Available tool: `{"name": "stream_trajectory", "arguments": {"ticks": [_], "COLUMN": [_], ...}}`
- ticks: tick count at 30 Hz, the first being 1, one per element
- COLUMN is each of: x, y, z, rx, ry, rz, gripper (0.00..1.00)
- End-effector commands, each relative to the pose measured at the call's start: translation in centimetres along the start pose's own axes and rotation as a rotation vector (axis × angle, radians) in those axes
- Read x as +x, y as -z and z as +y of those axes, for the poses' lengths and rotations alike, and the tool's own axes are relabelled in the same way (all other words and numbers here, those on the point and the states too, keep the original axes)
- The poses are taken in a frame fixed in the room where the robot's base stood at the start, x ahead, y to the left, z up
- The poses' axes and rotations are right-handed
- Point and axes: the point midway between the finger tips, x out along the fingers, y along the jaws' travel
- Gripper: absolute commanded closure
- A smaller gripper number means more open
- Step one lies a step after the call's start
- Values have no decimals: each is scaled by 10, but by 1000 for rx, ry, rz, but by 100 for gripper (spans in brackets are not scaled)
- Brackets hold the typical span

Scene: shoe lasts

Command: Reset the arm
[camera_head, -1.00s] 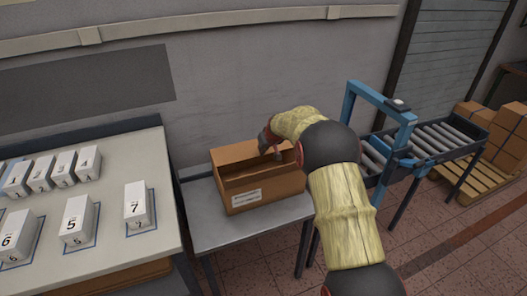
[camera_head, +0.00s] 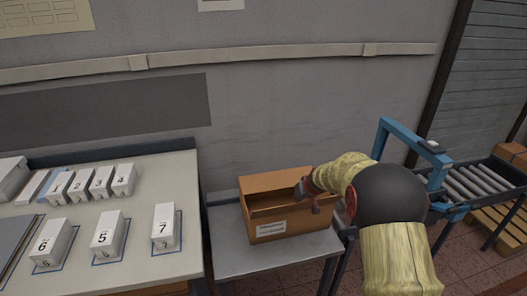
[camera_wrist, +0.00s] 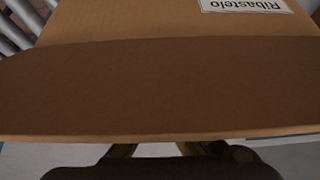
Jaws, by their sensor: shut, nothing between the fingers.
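My gripper (camera_head: 309,197) is at the right side of the open cardboard box (camera_head: 282,229), near its upper right rim. Its fingers are small and dark here. It is shut with nothing in it. I cannot tell whether it touches the box. My yellow-sleeved arm reaches in from the lower right. In the wrist view, the box (camera_wrist: 160,90) fills most of the picture, with a white printed label at the top; the gripper's dark parts show along the bottom edge and its fingertips are mostly hidden. The inside of the box is largely hidden.
The box stands on a small grey table (camera_head: 235,256). To the left, a larger table (camera_head: 132,244) holds several white numbered blocks. To the right are a blue frame (camera_head: 408,143) and a roller conveyor (camera_head: 473,184). A grey wall stands close behind.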

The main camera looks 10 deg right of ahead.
Motion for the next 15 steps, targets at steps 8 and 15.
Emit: {"name": "stream_trajectory", "arguments": {"ticks": [8, 15], "x": [-68, -207], "y": [14, -10], "z": [-34, -99], "rx": [-15, -31], "ry": [32, 79], "rz": [4, -29], "gripper": [100, 100]}}
